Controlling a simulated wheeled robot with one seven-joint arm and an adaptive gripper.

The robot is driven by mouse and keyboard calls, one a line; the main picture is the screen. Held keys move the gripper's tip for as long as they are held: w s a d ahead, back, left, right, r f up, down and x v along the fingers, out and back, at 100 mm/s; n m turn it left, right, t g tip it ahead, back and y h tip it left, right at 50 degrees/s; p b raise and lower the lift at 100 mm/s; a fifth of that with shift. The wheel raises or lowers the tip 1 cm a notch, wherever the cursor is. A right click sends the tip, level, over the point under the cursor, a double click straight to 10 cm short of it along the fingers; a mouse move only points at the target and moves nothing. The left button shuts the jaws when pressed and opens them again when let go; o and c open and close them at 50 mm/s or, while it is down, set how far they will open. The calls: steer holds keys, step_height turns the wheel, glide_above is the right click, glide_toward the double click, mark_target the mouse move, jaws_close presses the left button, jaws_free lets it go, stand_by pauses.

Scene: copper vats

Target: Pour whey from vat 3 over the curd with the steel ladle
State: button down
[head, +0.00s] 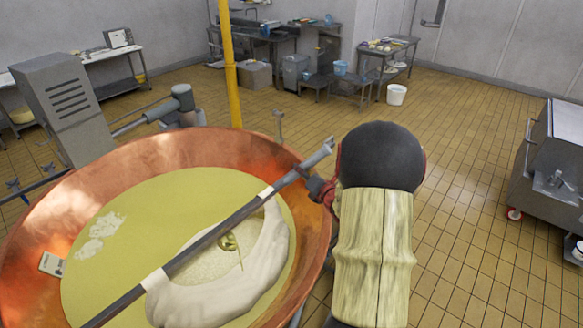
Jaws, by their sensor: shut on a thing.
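The near copper vat (165,150) holds yellow-green whey (150,210). A dark pole (205,240) lies across it, with a pale cloth (235,285) tied on at two places. The cloth forms a pouch around pale, grainy curd (205,265). My gripper (312,180) is at the vat's right rim, shut on what appears to be the grey handle of the steel ladle (318,155). A small shiny bowl-like shape shows over the curd, probably the ladle's bowl; the pole hides the link between them. I cannot tell whether the bowl holds whey.
A yellow post (229,70) stands behind the vat. A grey machine housing (70,105) is at the left. A steel cart (550,165) stands at the right. Tables and a white bucket (396,94) are at the back. The tiled floor (460,150) between is clear.

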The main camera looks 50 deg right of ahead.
steer(key=s+d+f+m+t+b, duration=0.1)
steer(key=s+d+f+m+b, duration=0.1)
steer(key=s+d+f+b, duration=0.3)
steer(key=s+d+f+m+t+b, duration=0.1)
steer(key=s+d+f+b, duration=0.4)
steer(key=f, duration=0.8)
steer(key=s+d+f+m+t+b, duration=0.1)
steer(key=s+d+f+m+b, duration=0.3)
steer(key=d+f, duration=0.3)
step_height(320, 180, down, 2)
steer(key=shift+s+b, duration=0.5)
steer(key=shift+a, duration=0.1)
stand_by(0.6)
